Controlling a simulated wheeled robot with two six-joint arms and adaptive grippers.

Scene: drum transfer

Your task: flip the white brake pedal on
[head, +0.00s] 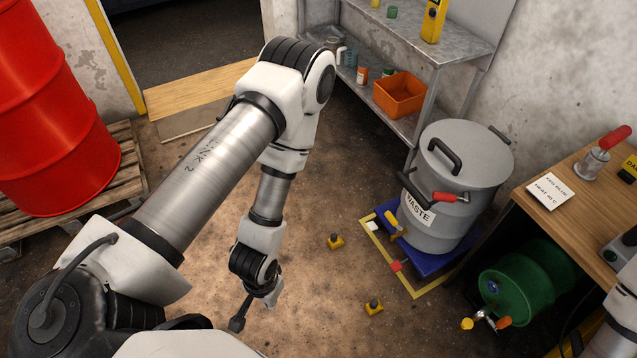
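The white brake pedal (374,226) is a small pale block at the left corner of the blue dolly (437,262), under the grey waste drum (463,170). A red pedal (396,265) sticks out at the dolly's front corner, and a yellow lever (390,219) stands between them. Whether the white pedal is up or down is too small to tell. My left gripper (240,318) points down over bare floor, left of the dolly and apart from it. Its fingers are partly hidden, so open or shut does not show. Only links of my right arm show at the right edge; its gripper is out of view.
Yellow floor tape (428,293) edges the dolly. A green drum (527,282) with taps lies right, under a wooden bench (585,215). A red drum (50,110) stands on a pallet left.

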